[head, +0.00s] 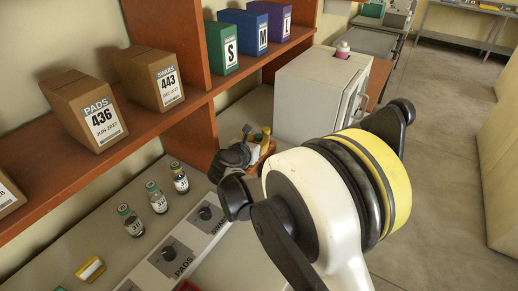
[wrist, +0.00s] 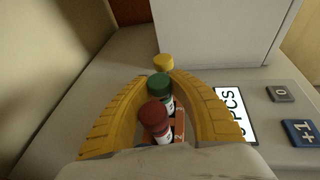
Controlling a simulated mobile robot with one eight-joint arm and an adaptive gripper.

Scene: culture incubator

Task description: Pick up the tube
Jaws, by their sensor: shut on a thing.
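Three capped tubes stand in a row in the wrist view. The green-capped tube (wrist: 158,85) is between the tips of my gripper's yellow fingers (wrist: 161,79), which close on its two sides. The red-capped tube (wrist: 154,118) is nearer the palm, between the fingers. The yellow-capped tube (wrist: 163,62) is just beyond the tips. A reddish-brown rack (wrist: 179,127) shows beside the tubes, mostly hidden by the fingers. In the head view my arm covers much of this area, and the rack (head: 262,154) shows only partly.
A white incubator box (head: 312,95) stands close behind the rack. A wooden shelf (head: 150,122) with cartons (head: 88,108) runs above the counter on the left. Several small vials (head: 157,197) stand on the counter. A label and buttons (wrist: 301,131) lie to the right.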

